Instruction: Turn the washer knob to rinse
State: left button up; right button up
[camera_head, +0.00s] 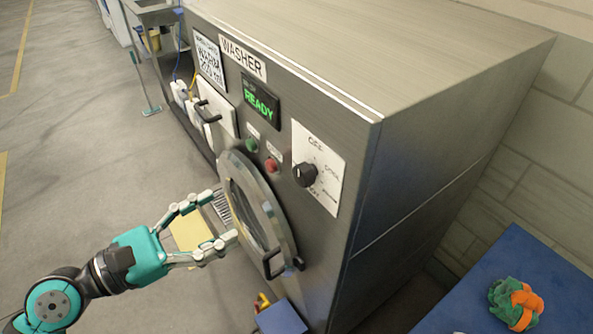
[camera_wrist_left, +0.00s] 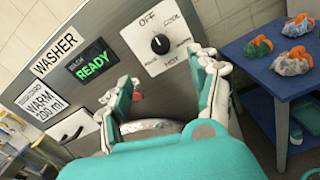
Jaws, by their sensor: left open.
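The washer (camera_head: 430,70) is a big grey metal box with a WASHER label. Its black knob (camera_head: 305,174) sits on a white dial plate (camera_head: 326,157) at the right of the front panel. The knob also shows in the left wrist view (camera_wrist_left: 160,44), its white mark pointing up toward OFF. My right gripper is not in view.
A display (camera_head: 260,101) reads READY. A green button (camera_head: 251,145) and a red button (camera_head: 271,165) sit left of the knob. The door handle (camera_head: 280,264) juts out. A blue table (camera_head: 480,290) with cloth bundles (camera_head: 515,303) stands at the right.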

aim_at(299, 176)
pick_arm(q)
jog(key=p+x, duration=0.5)
jog(key=x, duration=1)
jog(key=shift+p, duration=0.4)
jog(key=shift+w+d, duration=0.3)
jog(key=shift+d, duration=0.15)
jog(key=c, duration=1.1)
jog(key=shift+c, duration=0.2)
